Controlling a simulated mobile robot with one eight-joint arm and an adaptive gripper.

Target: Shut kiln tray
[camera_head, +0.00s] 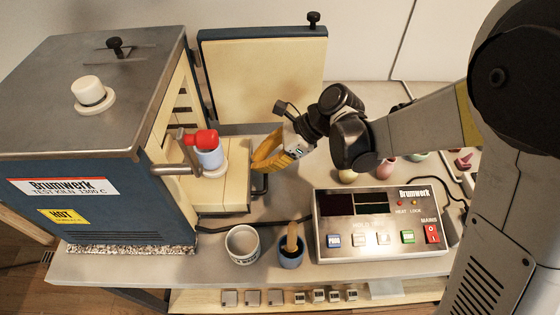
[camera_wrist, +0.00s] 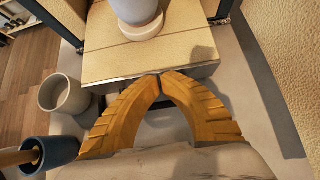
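The kiln tray (camera_head: 222,188) is a cream slab pulled out of the open front of the blue kiln (camera_head: 120,190). A dark handle (camera_head: 261,186) sticks out from its front edge. A pale pot (camera_head: 209,158) with a red top stands on a round disc on the tray. My gripper (camera_head: 257,163) has yellow fingers and is just in front of the tray, near the handle. In the wrist view the fingertips (camera_wrist: 160,76) meet at the tray's front edge (camera_wrist: 115,68), with nothing visible between them. I cannot tell whether they touch the tray.
The kiln door (camera_head: 265,80) stands open behind the tray. A white cup (camera_head: 243,246) and a blue pot with a wooden-handled tool (camera_head: 291,250) stand at the front. A control box (camera_head: 375,225) is to the right. Small coloured pots stand behind it.

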